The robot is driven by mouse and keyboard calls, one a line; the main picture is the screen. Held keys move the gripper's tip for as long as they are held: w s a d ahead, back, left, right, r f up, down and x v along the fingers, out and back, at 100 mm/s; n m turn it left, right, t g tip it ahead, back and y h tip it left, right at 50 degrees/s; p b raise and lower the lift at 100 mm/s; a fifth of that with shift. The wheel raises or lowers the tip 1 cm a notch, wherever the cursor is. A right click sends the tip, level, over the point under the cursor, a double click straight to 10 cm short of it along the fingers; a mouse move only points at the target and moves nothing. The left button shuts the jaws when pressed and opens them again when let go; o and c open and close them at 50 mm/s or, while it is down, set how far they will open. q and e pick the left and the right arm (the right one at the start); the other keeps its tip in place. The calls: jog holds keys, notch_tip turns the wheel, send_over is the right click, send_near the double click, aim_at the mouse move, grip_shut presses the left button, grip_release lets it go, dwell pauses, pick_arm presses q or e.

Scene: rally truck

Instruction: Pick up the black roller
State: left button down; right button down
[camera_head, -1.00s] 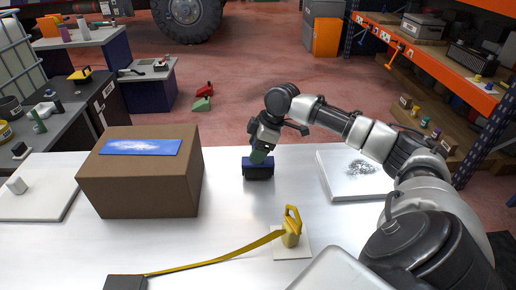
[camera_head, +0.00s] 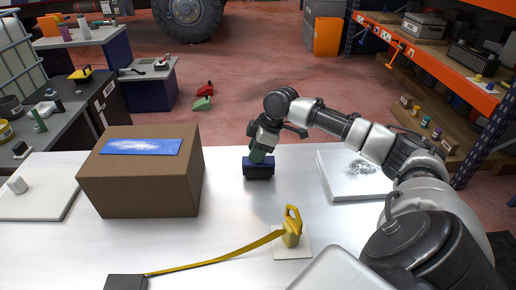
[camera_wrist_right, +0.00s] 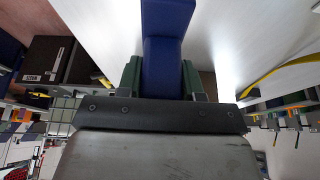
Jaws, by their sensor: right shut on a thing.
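The black roller (camera_head: 259,173) has a dark body with a blue upper part. It is at the middle of the white table, right of the cardboard box. My right gripper (camera_head: 261,156) reaches down onto it from above. In the right wrist view the green fingers of this gripper (camera_wrist_right: 161,80) close on both sides of the blue part of the roller (camera_wrist_right: 165,55). I cannot tell whether the roller rests on the table or is slightly raised. My left gripper is not in view.
The cardboard box (camera_head: 150,185) with a blue-and-white picture on top stands left. A white panel with a dark smudge (camera_head: 338,182) lies right. Bare table surrounds the roller.

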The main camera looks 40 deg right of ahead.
jog(key=shift+r, duration=0.2)
jog(key=shift+r, duration=0.25)
jog(key=r, duration=0.3)
jog(key=shift+d+r, duration=0.3)
jog(key=s+d+r+b, duration=0.1)
jog(key=s+d+r, duration=0.2)
jog(key=d+r, duration=0.3)
jog(key=d, duration=0.4)
jog(key=shift+d+r+b, duration=0.3)
jog(key=shift+d, duration=0.05)
jog(key=c, duration=1.3)
grip_release()
jog(key=c, duration=0.6)
jog(key=shift+o, duration=0.2)
